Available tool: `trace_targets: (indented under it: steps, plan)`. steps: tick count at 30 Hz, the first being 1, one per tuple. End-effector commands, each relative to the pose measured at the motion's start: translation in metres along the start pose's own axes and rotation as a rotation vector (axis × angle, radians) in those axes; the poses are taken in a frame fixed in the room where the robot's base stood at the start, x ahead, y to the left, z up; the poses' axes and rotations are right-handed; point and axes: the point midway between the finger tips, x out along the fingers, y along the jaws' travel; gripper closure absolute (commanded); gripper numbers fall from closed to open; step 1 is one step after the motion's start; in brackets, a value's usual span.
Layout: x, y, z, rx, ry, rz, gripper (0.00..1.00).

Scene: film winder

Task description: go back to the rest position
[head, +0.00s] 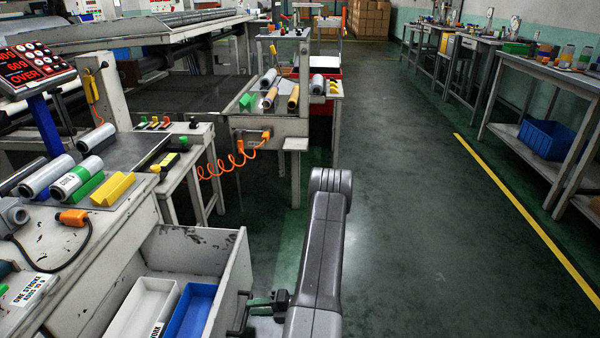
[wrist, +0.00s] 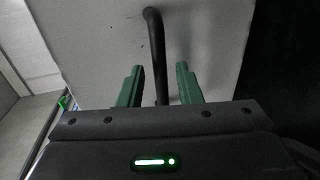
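My gripper (head: 262,302) is low beside the front of a pulled-out drawer (head: 238,268) in the head view. In the wrist view, the green fingers of my gripper (wrist: 160,70) stand open, one on each side of the drawer's black bar handle (wrist: 157,50). A gap shows between the handle and each finger. In the head view the handle (head: 240,322) is partly hidden by the gripper. My grey arm reaches up from the bottom centre.
The open drawer holds a white tray (head: 140,308) and a blue tray (head: 191,312). A workbench with rolls (head: 70,178) stands left. A bench with a small shelf (head: 275,125) stands ahead. The floor (head: 430,200) to the right is clear up to the yellow line (head: 535,225).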

Motion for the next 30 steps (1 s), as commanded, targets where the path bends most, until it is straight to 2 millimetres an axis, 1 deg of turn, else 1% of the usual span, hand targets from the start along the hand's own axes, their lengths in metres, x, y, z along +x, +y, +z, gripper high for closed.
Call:
trace_targets:
  steps: [1,3,6,9,23,26,30]
  plan:
    - [0.009,-0.002,-0.001,-0.001,0.003,-0.001,0.68]
    - [0.018,-0.002,-0.001,-0.001,0.003,-0.001,0.68]
    - [0.027,-0.001,0.000,0.000,0.002,-0.001,0.68]
    - [0.032,-0.001,0.000,0.000,0.001,-0.001,0.68]
    - [0.033,0.001,-0.001,0.000,0.003,-0.001,0.68]
    - [0.032,0.004,-0.006,-0.002,0.014,-0.004,0.68]
    - [0.029,0.011,-0.019,-0.010,0.046,-0.012,0.68]
